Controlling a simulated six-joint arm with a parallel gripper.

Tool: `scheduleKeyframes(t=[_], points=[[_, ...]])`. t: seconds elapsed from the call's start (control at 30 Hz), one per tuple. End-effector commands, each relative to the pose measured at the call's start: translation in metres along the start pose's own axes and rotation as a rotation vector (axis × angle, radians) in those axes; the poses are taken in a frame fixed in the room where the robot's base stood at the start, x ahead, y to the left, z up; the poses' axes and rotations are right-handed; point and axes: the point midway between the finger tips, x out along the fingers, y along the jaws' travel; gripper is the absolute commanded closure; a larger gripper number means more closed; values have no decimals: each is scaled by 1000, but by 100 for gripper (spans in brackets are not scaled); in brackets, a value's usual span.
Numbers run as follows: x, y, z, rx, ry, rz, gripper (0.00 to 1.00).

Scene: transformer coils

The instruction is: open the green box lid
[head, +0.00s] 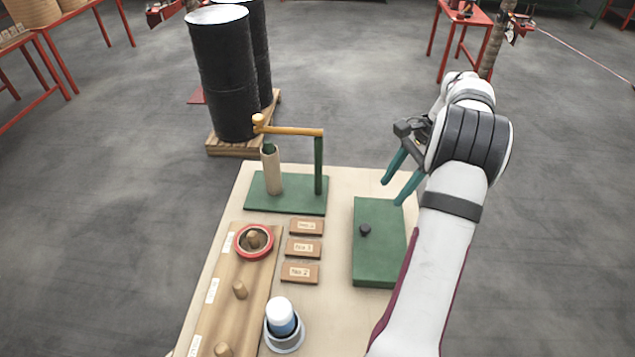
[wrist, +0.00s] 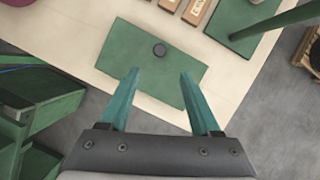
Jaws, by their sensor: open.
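The green box (head: 378,262) sits on the right part of the light table, its flat lid on and a small dark knob (head: 365,230) on top toward the left side. In the wrist view the green box lid (wrist: 182,72) lies ahead of the fingers, with the knob (wrist: 159,50) near its far edge. My gripper (head: 391,190) has teal fingers, open and empty, above the far right end of the box in the head view. In the wrist view my gripper (wrist: 158,75) has its fingers apart, with the knob beyond the gap between the tips. Nothing touches the knob.
A green stand (head: 287,194) with an upright post and yellow arm is at the table's back. Labelled wooden blocks (head: 303,248) lie left of the box. A wooden board (head: 235,290) with pegs and a red ring (head: 255,241) is further left. A white-capped cup (head: 283,325) stands in front.

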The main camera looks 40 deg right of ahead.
Motion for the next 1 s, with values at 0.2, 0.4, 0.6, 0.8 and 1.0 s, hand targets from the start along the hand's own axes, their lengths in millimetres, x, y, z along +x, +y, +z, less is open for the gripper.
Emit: scheduleKeyframes(t=[0.2, 0.4, 0.6, 0.8, 1.0], points=[[-44, 20, -13, -2, -41, 9, 36], [-59, 71, -36, -24, -163, 7, 36], [-76, 121, -54, -41, -295, -56, 36], [-74, 134, -63, -63, -393, -148, 36], [-41, 87, -60, -64, -389, -145, 36]])
